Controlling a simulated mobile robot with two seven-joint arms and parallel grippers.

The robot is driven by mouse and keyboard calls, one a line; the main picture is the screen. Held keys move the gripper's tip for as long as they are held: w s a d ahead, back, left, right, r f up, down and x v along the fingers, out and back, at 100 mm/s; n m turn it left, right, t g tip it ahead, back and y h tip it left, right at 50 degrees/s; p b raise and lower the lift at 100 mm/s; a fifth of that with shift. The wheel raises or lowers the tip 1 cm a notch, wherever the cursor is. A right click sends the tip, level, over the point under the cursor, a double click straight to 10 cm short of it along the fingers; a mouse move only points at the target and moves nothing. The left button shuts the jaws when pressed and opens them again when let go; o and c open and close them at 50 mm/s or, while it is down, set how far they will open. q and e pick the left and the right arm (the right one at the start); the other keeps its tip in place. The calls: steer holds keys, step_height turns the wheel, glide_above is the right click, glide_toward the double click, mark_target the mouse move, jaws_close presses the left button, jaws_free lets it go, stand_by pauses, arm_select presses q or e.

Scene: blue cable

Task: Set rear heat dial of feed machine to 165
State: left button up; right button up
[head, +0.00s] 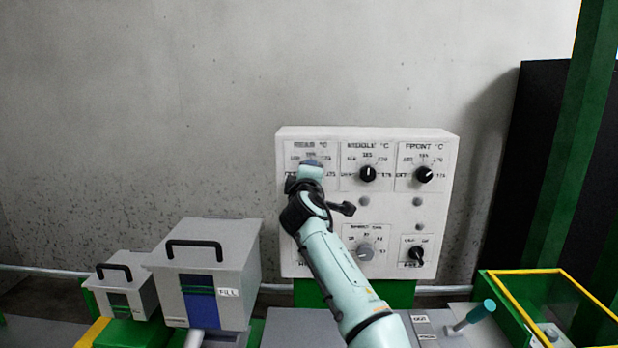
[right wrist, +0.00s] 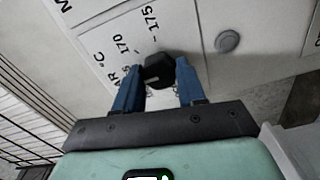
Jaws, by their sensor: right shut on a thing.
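The white control panel (head: 432,215) stands upright against the wall, with dials marked REAR, MIDDLE and FRONT along its top row. My right gripper (head: 311,166) is at the rear dial at the top left and hides that dial in the head view. In the right wrist view the black rear dial knob (right wrist: 158,68) sits between the blue fingers of my right gripper (right wrist: 160,78), which is shut on it. The marks 170 and 175 show beside the knob, but its pointer is hidden. My left gripper is not in view.
The middle dial (head: 368,174) and front dial (head: 423,174) are to the right on the panel. Two grey lidded boxes (head: 212,262) (head: 133,286) stand left; a yellow-edged green bin (head: 497,297) is right.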

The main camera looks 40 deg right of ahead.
steer(key=shift+r, duration=0.1)
stand_by(0.3)
steer(key=o, duration=1.1)
steer(key=shift+c, duration=0.2)
arm_select(q)
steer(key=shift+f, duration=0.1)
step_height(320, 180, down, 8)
steer(key=b, duration=0.8)
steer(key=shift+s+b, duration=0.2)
steer(key=shift+b, duration=0.2)
arm_select(e)
steer(key=v, duration=1.3)
steer(key=shift+s, duration=0.1)
